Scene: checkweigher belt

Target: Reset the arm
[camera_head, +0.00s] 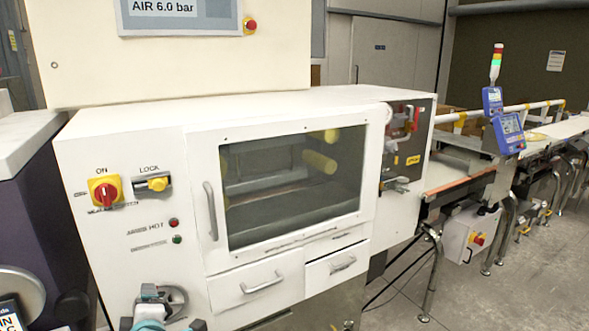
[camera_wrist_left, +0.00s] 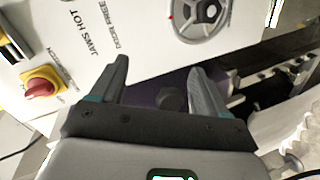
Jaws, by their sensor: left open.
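My left gripper (camera_wrist_left: 160,68) shows in the left wrist view with its two dark fingers apart and nothing between them. Beyond the fingers are the white front of the machine, a grey handwheel (camera_wrist_left: 200,14) and a red knob on a yellow plate (camera_wrist_left: 42,88). In the head view, grey and teal parts, apparently of my left arm (camera_head: 152,308), show low at the left in front of the machine's lower panel. The fingers cannot be made out there. My right gripper is in neither view.
A white machine (camera_head: 130,135) with a windowed door (camera_head: 290,185) fills the middle. It carries a red ON switch (camera_head: 105,191), a yellow LOCK knob (camera_head: 157,183) and drawers (camera_head: 255,287). A conveyor (camera_head: 460,183) with a blue display (camera_head: 508,133) runs right. Bare floor lies at lower right.

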